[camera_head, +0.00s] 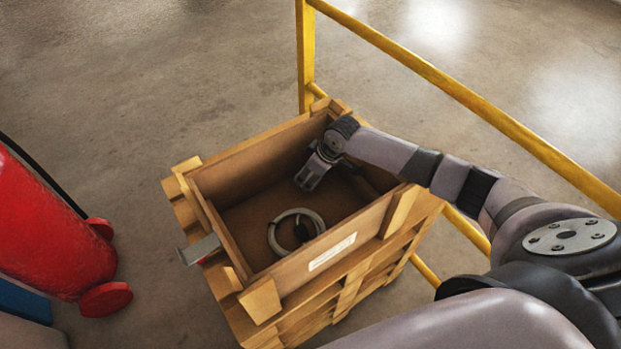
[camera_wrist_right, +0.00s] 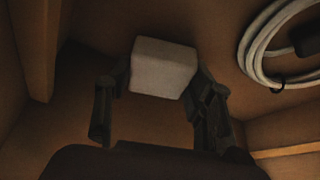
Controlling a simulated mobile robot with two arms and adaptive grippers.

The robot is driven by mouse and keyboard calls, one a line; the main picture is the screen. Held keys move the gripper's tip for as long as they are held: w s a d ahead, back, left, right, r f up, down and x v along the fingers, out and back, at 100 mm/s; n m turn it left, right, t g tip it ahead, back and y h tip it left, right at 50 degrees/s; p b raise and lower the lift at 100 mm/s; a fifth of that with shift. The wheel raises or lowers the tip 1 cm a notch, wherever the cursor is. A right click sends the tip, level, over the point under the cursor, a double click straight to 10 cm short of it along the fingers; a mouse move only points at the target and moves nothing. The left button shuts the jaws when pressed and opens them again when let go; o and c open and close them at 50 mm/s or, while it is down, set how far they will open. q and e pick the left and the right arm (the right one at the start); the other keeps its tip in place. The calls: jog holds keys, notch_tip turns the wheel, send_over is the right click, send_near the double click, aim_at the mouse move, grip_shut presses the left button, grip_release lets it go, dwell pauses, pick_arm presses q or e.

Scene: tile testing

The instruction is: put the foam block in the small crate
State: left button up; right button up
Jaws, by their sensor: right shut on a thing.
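The small crate (camera_head: 292,262) is an open wooden box with a white label on its near wall. My right gripper (camera_head: 309,180) reaches down inside it, towards the far right part. In the right wrist view the pale foam block (camera_wrist_right: 163,68) sits between the two dark fingers of the right gripper (camera_wrist_right: 160,90), which is shut on it. Crate walls and floor surround it there. Whether the block touches the floor I cannot tell. In the head view the block is not clearly seen. My left gripper is not in view.
A coiled pale cable (camera_head: 296,231) lies on the crate floor; it also shows in the right wrist view (camera_wrist_right: 262,48). A yellow rail (camera_head: 450,88) runs behind and right of the crate. A red cylinder (camera_head: 50,225) stands at left. A grey flat piece (camera_head: 200,249) sticks out at the crate's left side.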

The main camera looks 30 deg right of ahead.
jog(key=shift+f, duration=1.1)
jog(key=shift+f, duration=0.1)
jog(key=o, duration=0.7)
jog(key=shift+o, duration=0.2)
jog(key=v, duration=1.2)
jog(key=shift+d, duration=0.1)
